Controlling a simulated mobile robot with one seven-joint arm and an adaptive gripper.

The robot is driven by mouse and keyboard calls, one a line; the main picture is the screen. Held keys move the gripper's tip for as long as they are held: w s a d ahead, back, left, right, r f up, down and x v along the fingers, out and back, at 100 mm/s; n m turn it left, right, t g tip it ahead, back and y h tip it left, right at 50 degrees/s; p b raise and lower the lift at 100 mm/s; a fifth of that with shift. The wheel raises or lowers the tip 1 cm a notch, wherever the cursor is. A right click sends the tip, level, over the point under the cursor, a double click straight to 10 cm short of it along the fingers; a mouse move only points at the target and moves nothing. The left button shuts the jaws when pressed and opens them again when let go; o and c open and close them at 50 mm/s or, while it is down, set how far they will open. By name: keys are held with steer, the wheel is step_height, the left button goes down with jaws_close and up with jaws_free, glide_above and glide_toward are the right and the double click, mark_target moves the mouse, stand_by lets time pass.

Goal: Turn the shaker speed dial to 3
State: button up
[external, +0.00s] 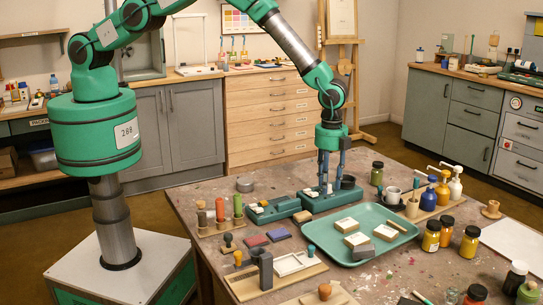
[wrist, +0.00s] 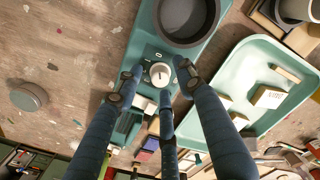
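The teal shaker (external: 316,204) stands on the table with a dark round cup (external: 348,183) at its back right end. In the wrist view the shaker body (wrist: 143,45) carries a pale round speed dial (wrist: 160,74) beside the dark cup (wrist: 187,18). A dark line on the dial points up toward a small mark that looks like a 0; other marks are too small to read. My gripper (external: 329,184) points down over the shaker.
A second teal device (external: 272,211) stands just left of the shaker. A teal tray (external: 345,255) with pale blocks lies to the right and front. Bottles, jars and a white cup (external: 392,196) stand farther right. A grey round lid (wrist: 28,97) lies on otherwise bare table.

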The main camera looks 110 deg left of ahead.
jaws_close()
